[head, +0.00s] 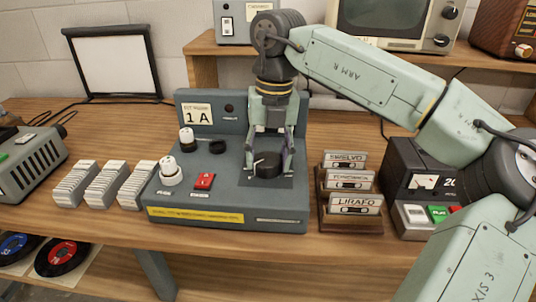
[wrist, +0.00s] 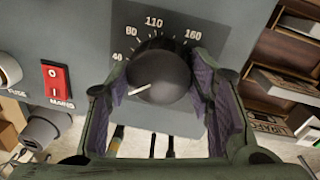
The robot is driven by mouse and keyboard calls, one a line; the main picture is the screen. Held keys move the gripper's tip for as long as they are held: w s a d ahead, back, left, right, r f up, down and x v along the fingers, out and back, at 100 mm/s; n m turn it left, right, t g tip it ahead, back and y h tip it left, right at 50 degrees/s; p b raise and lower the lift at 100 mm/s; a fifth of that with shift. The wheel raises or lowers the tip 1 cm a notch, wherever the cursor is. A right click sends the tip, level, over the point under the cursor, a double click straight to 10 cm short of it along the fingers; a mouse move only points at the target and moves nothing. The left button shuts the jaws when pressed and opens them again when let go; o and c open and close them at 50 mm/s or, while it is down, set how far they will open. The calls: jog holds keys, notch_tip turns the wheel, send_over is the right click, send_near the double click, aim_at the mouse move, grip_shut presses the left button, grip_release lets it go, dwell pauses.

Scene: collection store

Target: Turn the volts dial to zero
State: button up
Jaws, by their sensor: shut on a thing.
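The volts dial is a round black knob (head: 266,164) on the sloped top of the grey-blue test unit (head: 235,215). In the wrist view the dial (wrist: 162,72) sits between the two fingers of my gripper (wrist: 170,90), which is shut on it. Its white pointer line points to the lower left, below the 40 mark. The marks 40, 80, 110 and 160 show above it; the lower part of the scale, with any zero mark, is hidden or out of sight. In the head view my gripper (head: 267,168) points down around the dial.
A red rocker switch (wrist: 56,82) is left of the dial, and white plugs (head: 170,172) stand further left. A cassette rack (head: 350,215) stands close on the right, beside a dark meter box (head: 400,170). Card stacks (head: 105,185) lie left of the unit.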

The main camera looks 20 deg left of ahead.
aim_at(272, 158)
jog(key=o, duration=1.2)
jog(key=shift+c, duration=0.2)
jog(key=shift+r, duration=0.1)
notch_tip(272, 158, up, 12)
jog(key=shift+w+d, duration=0.2)
jog(key=shift+d, duration=0.2)
